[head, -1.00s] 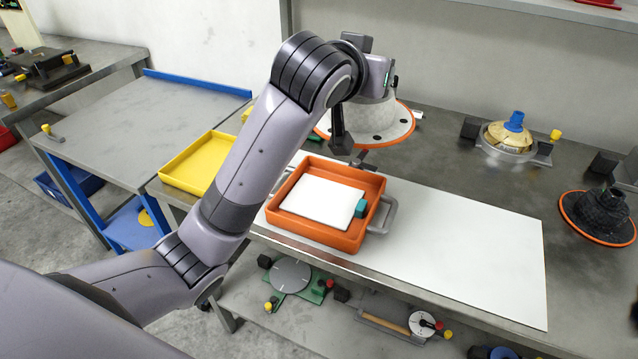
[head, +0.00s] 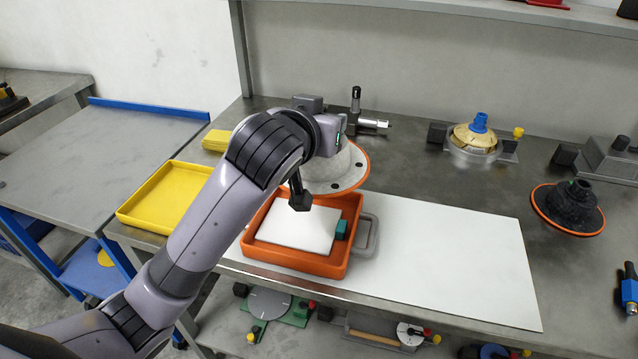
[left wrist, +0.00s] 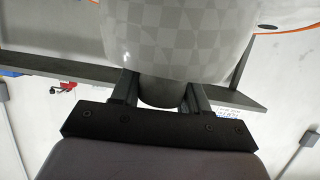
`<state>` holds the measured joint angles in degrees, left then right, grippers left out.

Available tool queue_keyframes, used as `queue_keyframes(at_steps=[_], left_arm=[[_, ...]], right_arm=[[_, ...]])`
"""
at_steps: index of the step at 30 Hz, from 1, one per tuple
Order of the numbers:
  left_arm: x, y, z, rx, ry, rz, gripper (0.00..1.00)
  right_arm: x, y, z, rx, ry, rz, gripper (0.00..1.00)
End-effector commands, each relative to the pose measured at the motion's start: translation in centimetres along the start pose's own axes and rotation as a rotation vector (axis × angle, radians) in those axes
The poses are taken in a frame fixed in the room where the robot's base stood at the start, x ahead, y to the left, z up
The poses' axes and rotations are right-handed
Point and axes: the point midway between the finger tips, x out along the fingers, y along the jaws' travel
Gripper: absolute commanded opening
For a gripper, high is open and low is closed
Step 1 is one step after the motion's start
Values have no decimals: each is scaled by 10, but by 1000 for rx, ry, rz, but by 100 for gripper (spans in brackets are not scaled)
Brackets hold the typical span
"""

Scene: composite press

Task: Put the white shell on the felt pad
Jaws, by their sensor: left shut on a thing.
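The white shell (head: 350,168), a pale cone with an orange rim and dark holes, is at the back of the bench behind the orange tray. My left gripper (left wrist: 160,92) is shut on the small round neck of the shell, whose checkered white body fills the top of the left wrist view (left wrist: 185,35). In the head view my wrist hides the fingers and part of the shell. The rim overlaps the tray's back edge in the picture; I cannot tell its height. The white flat mat (head: 440,250), apparently the felt pad, lies bare on the bench right of the tray.
The orange tray (head: 290,262) holds a white slab (head: 297,228) and a teal block (head: 341,229). A yellow tray (head: 165,195) is left. A metal device (head: 372,124), a blue-capped cream part (head: 475,137) and a black cone (head: 570,208) stand on the bench. A shelf (head: 440,12) overhangs it.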

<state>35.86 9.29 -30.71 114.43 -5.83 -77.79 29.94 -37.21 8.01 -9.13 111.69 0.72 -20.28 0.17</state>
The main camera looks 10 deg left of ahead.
Motion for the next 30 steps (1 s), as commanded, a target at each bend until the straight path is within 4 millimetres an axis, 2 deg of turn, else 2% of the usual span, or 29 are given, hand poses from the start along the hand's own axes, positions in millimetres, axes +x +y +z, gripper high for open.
queue_keyframes(at_steps=[1, 6, 14, 19, 23, 30], left_arm=[[5, -1, 16, 3, -4, -1, 5], [18, -1, 52, 3, -2, -2, 5], [27, 0, 75, 1, 1, -1, 5], [36, -1, 101, 2, -1, -2, 5], [39, -1, 110, 2, 2, 0, 5], [40, 0, 110, 0, 3, 1, 5]], right_arm=[[1, 0, 1, 0, 0, 0, 43], [2, 0, 3, 0, 0, 0, 43], [3, 0, 4, 0, 0, 0, 43], [4, 0, 5, 0, 0, 0, 43], [4, 0, 6, 0, 0, 0, 43], [4, 0, 5, 0, 0, 0, 43]])
